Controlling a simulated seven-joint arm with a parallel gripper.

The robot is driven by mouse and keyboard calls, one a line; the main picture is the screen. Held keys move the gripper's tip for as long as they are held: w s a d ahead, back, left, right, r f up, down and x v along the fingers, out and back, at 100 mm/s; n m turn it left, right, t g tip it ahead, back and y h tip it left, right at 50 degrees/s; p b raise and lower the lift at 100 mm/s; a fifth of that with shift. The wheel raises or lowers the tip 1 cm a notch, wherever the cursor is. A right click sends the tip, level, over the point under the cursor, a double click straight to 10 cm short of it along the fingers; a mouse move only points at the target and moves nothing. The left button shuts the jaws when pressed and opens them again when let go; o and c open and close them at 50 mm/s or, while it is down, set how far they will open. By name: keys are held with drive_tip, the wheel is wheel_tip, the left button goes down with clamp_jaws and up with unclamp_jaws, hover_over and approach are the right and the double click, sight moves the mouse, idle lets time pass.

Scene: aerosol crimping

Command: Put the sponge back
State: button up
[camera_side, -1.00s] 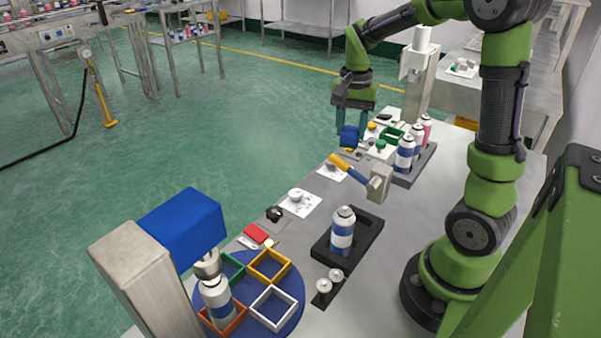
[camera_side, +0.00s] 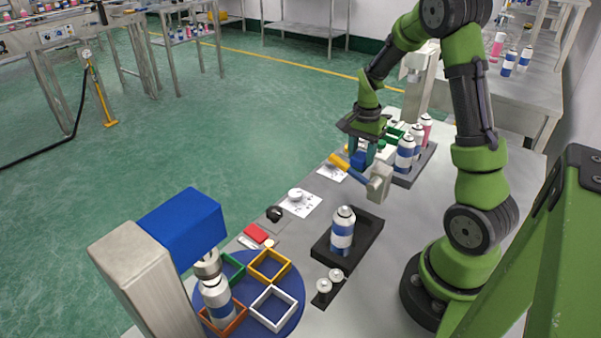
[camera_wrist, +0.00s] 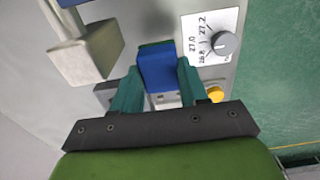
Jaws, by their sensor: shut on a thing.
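The sponge is a blue block with a green layer; in the wrist view the sponge (camera_wrist: 158,72) sits between the two teal fingers. My gripper (camera_wrist: 157,85) is shut on it. In the side view my gripper (camera_side: 362,150) points down and holds the sponge (camera_side: 358,158) over the far part of the bench, behind the grey block of a blue-and-yellow-handled tool (camera_side: 379,182). I cannot tell whether the sponge touches the surface below it. What lies under the sponge is mostly hidden.
Aerosol cans (camera_side: 404,153) stand in a dark tray right of my gripper. A card with a grey knob (camera_wrist: 225,42) and a yellow button (camera_wrist: 215,94) lie close to the right finger. A single can (camera_side: 342,232) stands in a black tray nearer the camera. A blue turntable (camera_side: 292,325) is at the front.

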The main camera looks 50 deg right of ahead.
sight(360, 167)
drive_tip(key=shift+f, duration=2.45)
drive_tip(key=shift+f, duration=0.1)
drive_tip(key=o, duration=0.9)
drive_tip(key=shift+o, duration=0.2)
wheel_tip(360, 167, up, 12)
drive_tip(key=shift+a+f, duration=0.1)
drive_tip(key=s+a+r+n+t, duration=0.2)
drive_tip(key=a+r+n, duration=0.1)
drive_tip(key=a, duration=0.5)
drive_tip(key=s+a+r+n+t+y, duration=0.1)
drive_tip(key=s+a+r+n+t, duration=0.1)
drive_tip(key=a+n, duration=0.4)
drive_tip(key=s+a+r+n+t+y, duration=0.1)
drive_tip(key=s+a+r+n+t, duration=0.2)
drive_tip(key=a, duration=0.8)
wheel_tip(360, 167, up, 3)
drive_tip(key=shift+s+f+n, duration=0.1)
drive_tip(key=shift+s+n, duration=0.1)
drive_tip(key=shift+n, duration=0.8)
